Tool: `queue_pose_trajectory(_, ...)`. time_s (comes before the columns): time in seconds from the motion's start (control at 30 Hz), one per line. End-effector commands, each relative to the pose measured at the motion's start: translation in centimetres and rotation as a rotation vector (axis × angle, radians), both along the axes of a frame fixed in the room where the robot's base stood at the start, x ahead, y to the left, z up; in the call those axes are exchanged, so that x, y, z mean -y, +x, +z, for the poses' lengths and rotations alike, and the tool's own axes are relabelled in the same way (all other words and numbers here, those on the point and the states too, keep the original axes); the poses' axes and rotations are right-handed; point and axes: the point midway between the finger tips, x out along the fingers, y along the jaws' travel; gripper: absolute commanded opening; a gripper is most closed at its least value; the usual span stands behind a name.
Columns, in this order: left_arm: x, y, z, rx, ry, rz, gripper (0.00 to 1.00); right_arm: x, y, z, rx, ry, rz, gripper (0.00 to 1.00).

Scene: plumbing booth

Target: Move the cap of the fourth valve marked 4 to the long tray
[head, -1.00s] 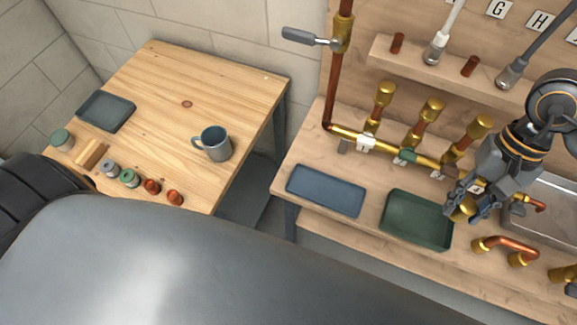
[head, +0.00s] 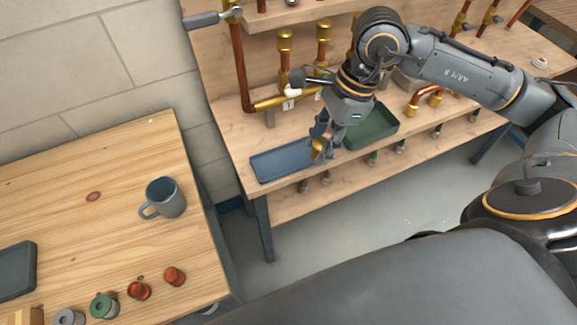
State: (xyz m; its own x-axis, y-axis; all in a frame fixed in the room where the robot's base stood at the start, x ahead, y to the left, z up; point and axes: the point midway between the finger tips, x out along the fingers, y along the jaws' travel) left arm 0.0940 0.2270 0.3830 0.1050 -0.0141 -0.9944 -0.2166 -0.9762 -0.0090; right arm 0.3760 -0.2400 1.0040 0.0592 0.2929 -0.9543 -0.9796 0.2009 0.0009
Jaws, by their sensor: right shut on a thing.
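My right gripper (head: 324,147) is shut on a brass cap (head: 318,150), its fingers pointing down. The cap is at the right end of the long blue tray (head: 268,165), by the gap between that tray and the green tray (head: 378,132). It appears held above the bench; its exact height I cannot tell. The long tray looks empty. My right arm hides much of the other valves, and the fourth valve's mark cannot be read. My left gripper is out of view.
A shelf (head: 290,15) is above the valves.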

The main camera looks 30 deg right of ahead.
Motion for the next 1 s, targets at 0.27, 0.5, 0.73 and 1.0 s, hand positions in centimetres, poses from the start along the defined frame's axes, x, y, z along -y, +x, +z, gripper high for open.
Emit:
queue_pose_trajectory(0.27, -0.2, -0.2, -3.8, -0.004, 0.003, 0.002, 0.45, 2.5, -0.4, -2.0, 0.003, 0.002, -0.704, 0.01)
queue_pose_trajectory(0.5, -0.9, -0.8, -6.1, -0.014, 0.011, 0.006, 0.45, 4.2, -0.6, -2.6, 0.004, 0.010, -1.230, 0.01)
queue_pose_trajectory(0.73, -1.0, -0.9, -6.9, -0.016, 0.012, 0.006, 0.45, 5.2, -0.8, -2.7, 0.002, 0.012, -1.501, 0.01)
queue_pose_trajectory(1.0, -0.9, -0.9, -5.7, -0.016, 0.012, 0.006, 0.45, 3.6, 2.8, -4.1, -0.009, 0.013, -1.542, 0.01)
